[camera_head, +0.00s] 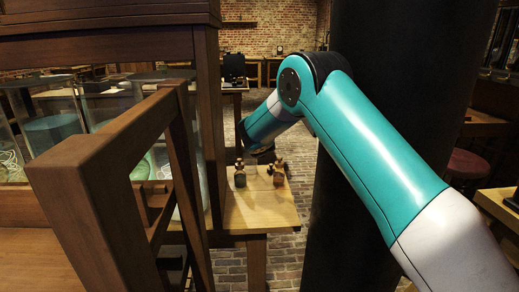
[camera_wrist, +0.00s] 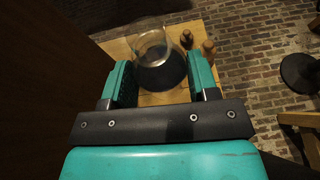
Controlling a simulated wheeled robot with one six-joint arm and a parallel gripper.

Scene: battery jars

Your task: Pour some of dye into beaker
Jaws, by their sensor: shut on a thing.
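In the wrist view, my gripper (camera_wrist: 160,72) has its two teal fingers on either side of a clear glass vessel (camera_wrist: 152,44) with a round open rim and a dark lower part. It is shut on this vessel, which is over the wooden table. I cannot tell whether the vessel is the dye or the beaker. Two small brown stoppered bottles stand on the table just beyond the right finger, one nearer (camera_wrist: 208,47) and one farther (camera_wrist: 187,39). In the head view, the bottles (camera_head: 240,174) (camera_head: 278,174) show on the table, while my gripper is hidden.
The light wooden table (camera_head: 262,212) stands on a brick floor. A dark wooden cabinet post (camera_head: 210,120) and a slanted wooden frame (camera_head: 90,175) stand close on its left. Glass jars (camera_head: 50,128) sit behind that frame. A round stool (camera_wrist: 300,72) stands to the right.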

